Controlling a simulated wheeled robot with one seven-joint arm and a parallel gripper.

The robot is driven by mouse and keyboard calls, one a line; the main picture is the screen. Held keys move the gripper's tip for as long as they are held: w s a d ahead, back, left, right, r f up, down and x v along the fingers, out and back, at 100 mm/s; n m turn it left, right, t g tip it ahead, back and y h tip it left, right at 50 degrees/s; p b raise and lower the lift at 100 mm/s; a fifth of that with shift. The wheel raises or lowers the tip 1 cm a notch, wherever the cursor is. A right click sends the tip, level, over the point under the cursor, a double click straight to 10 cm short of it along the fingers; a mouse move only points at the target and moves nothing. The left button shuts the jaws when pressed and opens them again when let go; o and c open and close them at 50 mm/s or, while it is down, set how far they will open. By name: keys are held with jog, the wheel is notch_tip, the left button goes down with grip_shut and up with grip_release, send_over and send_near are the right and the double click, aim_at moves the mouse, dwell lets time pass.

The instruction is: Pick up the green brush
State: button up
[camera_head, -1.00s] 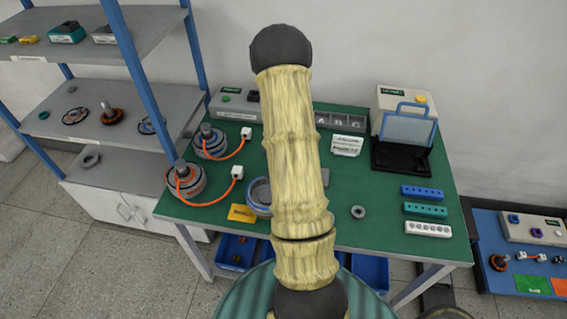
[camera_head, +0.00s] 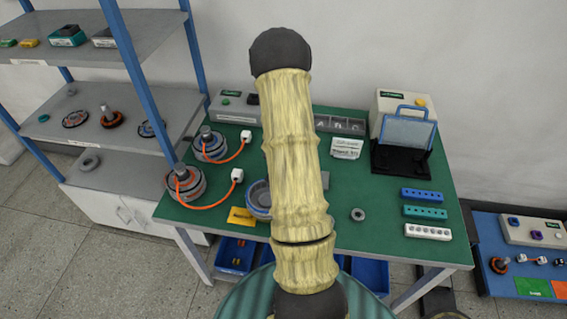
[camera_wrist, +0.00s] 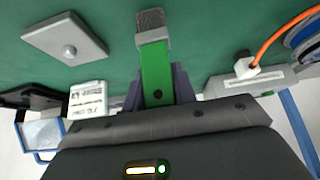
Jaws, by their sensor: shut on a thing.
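The green brush (camera_wrist: 156,70) shows in the wrist view, with a flat green handle and a grey block of bristles at its upper end. My gripper (camera_wrist: 157,85) is shut on the handle, with a dark finger on each side of it. The bristle end points away from the gripper over the green table top (camera_wrist: 205,25). I cannot tell whether the bristles touch the table. In the head view my arm covers the middle of the table, and the brush and gripper are hidden behind it.
A grey plate with a knob (camera_wrist: 68,48) and a white sign (camera_wrist: 88,98) are left of the brush in the wrist view. A white connector (camera_wrist: 245,68) on an orange cable is right. The black fixture (camera_head: 400,160) stands at the table's back right.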

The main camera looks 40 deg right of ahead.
notch_tip(320, 180, up, 10)
jog(key=shift+r, duration=0.1)
dwell(0.4)
dwell(0.4)
